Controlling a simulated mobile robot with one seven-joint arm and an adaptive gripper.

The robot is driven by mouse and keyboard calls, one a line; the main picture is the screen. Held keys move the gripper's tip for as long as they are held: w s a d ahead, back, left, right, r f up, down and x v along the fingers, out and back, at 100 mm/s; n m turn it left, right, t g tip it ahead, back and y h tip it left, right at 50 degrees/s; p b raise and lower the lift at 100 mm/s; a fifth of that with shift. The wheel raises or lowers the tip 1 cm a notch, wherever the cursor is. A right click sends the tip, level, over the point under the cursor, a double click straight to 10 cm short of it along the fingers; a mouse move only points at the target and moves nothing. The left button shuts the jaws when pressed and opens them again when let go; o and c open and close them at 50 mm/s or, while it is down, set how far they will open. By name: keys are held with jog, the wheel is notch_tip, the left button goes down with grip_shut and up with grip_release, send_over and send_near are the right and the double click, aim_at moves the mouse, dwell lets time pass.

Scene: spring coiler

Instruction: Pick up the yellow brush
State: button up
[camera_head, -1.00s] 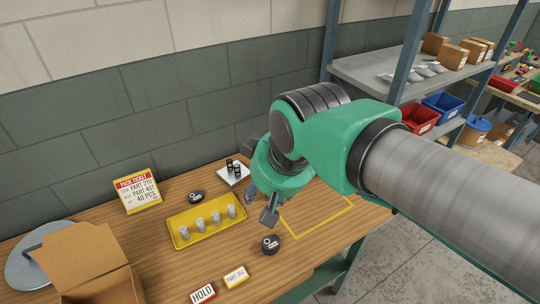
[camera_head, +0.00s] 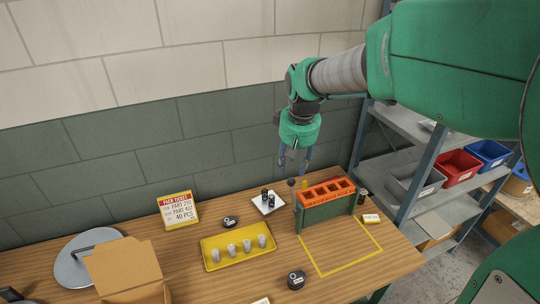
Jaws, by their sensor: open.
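A small yellow piece (camera_head: 305,184), perhaps the top of the yellow brush, shows just behind an orange-topped green rack (camera_head: 327,206); its lower part is hidden by the rack. A small dark round tip (camera_head: 291,182) stands to its left. My gripper (camera_head: 293,168) points down with its fingers apart and empty. In the picture its fingertips are just above and left of the yellow piece; the gap in depth cannot be told.
A yellow tray (camera_head: 213,266) with several grey cylinders stands front left of the rack. A white tray (camera_head: 259,207) holds dark cylinders. A cardboard box (camera_head: 120,268) and pack ticket (camera_head: 178,210) are at left. The yellow-outlined area (camera_head: 340,270) is largely clear.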

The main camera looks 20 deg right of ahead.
jog(key=w+d+f+g+p, duration=0.1)
jog(key=w+d+f+p, duration=0.15)
jog(key=w+d, duration=0.2)
jog(key=w+d+f+p, duration=0.1)
jog(key=w+d+f, duration=0.2)
jog(key=w, duration=0.2)
jog(key=n+g+p, duration=0.1)
jog(key=g+p, duration=0.1)
jog(key=p, duration=0.1)
send_over(304, 186)
jog(key=d, duration=0.1)
notch_tip(304, 186, down, 11)
jog(key=shift+w+r, duration=0.2)
jog(key=shift+w, duration=0.2)
jog(key=shift+f, duration=0.1)
jog(key=shift+f+b, duration=0.35)
jog(key=shift+f, duration=3.8)
jog(key=shift+f, duration=0.1)
jog(key=shift+w+f+b, duration=0.1)
jog(key=shift+f+b, duration=0.25)
jog(key=shift+f, duration=2.2)
grip_shut()
